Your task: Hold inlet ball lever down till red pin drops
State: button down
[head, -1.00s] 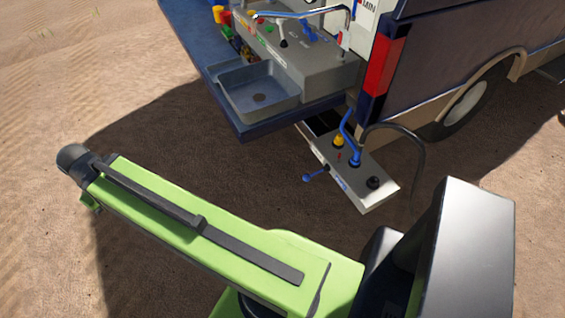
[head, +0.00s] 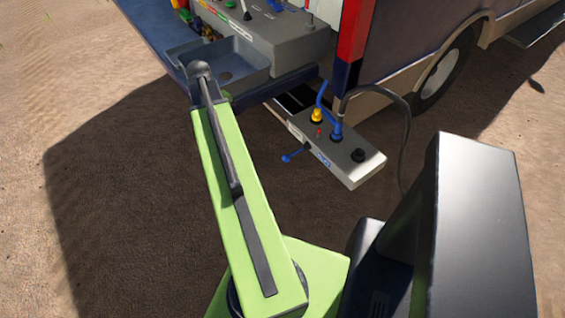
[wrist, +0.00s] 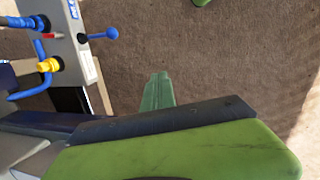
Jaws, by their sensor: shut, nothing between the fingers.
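The blue ball-ended lever (head: 289,157) sticks out from the left side of a low grey valve box (head: 347,167) behind the truck. In the wrist view the lever (wrist: 108,34) is at the upper left, with its ball clear of my gripper. The small red pin (head: 319,131) stands up on the box top beside a yellow fitting; it also shows in the wrist view (wrist: 49,36). My gripper (wrist: 160,78) is shut and empty in the wrist view, to the right of and below the lever, not touching it. In the head view my arm hides it.
A yellow fitting (head: 316,115) and a blue pipe fitting (head: 337,133) stand on the box, with a dark hose (head: 404,125) looping behind. A grey sink (head: 244,70) and control panel (head: 283,35) are above at the truck's rear. Bare sand lies left of the box.

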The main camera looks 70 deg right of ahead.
jog(key=m+g+b, duration=0.1)
jog(key=m+b, duration=0.1)
send_over(285, 155)
jog(key=w+a, duration=0.1)
jog(key=w, duration=0.3)
notch_tip(285, 155, down, 4)
jog(key=r, duration=0.1)
jog(key=shift+w+f, duration=0.2)
jog(key=shift+f, duration=0.05)
jog(key=shift+f, duration=0.1)
jog(key=b+x, duration=1.4)
jog(key=shift+w+a, duration=0.15)
jog(key=shift+a, duration=0.1)
